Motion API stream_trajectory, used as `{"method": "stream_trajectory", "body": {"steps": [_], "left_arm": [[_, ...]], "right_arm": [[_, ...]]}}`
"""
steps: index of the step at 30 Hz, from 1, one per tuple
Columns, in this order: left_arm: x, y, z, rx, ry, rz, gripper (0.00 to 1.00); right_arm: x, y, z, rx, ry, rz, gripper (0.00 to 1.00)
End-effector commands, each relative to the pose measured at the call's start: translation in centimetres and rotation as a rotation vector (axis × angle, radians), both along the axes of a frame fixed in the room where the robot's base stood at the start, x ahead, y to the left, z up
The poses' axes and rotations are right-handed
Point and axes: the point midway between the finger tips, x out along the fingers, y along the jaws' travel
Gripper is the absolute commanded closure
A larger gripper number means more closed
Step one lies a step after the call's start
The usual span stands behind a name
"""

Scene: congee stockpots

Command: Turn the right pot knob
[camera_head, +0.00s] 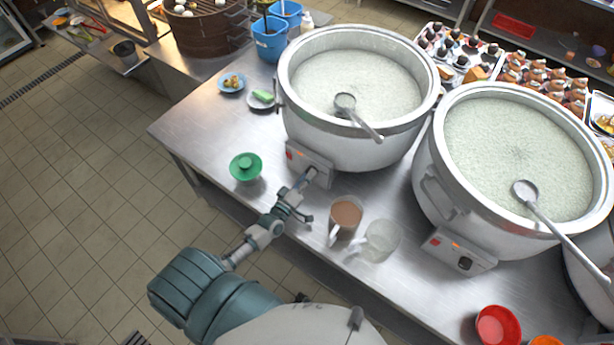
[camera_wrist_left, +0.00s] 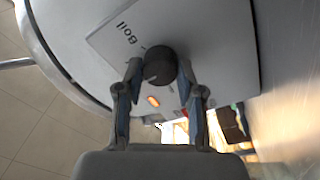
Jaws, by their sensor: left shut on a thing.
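The left one of two large white pots of congee (camera_head: 345,150) has a control box (camera_head: 296,157) low on its front. My left gripper (camera_head: 309,176) reaches its right end. In the left wrist view, my left gripper (camera_wrist_left: 160,76) is shut on a dark round knob (camera_wrist_left: 160,62), one finger on each side. The wrist view shows the word "Boil" and a lit orange lamp (camera_wrist_left: 153,101) on the box. The right pot (camera_head: 440,213) has its own box (camera_head: 447,252) with a dark knob (camera_head: 464,263), apart from my gripper. My right gripper is not in view.
A brown-filled cup (camera_head: 346,213) and a clear cup (camera_head: 382,241) stand right of my left gripper. A red bowl (camera_head: 497,326) is near the front edge. Ladles rest in both pots. The steel counter (camera_head: 205,125) is clear at left.

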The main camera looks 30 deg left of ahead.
Motion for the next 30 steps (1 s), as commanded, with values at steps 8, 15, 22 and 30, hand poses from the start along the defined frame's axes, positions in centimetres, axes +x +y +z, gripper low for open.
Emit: {"method": "stream_trajectory", "body": {"steps": [8, 15, 22, 30], "left_arm": [[-0.4, -0.3, -1.1, 0.000, 0.024, -0.007, 0.97], [-0.3, -0.2, -0.7, -0.001, 0.016, -0.004, 0.37], [-0.4, -0.1, -0.5, 0.000, 0.010, -0.003, 0.37], [-4.8, 0.2, -0.9, 0.000, 0.014, -0.003, 0.37]], "right_arm": [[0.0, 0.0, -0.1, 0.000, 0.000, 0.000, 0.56], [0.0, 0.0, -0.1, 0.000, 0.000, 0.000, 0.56], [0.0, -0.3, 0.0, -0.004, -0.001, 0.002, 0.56], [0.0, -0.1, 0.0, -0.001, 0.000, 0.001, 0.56]]}}
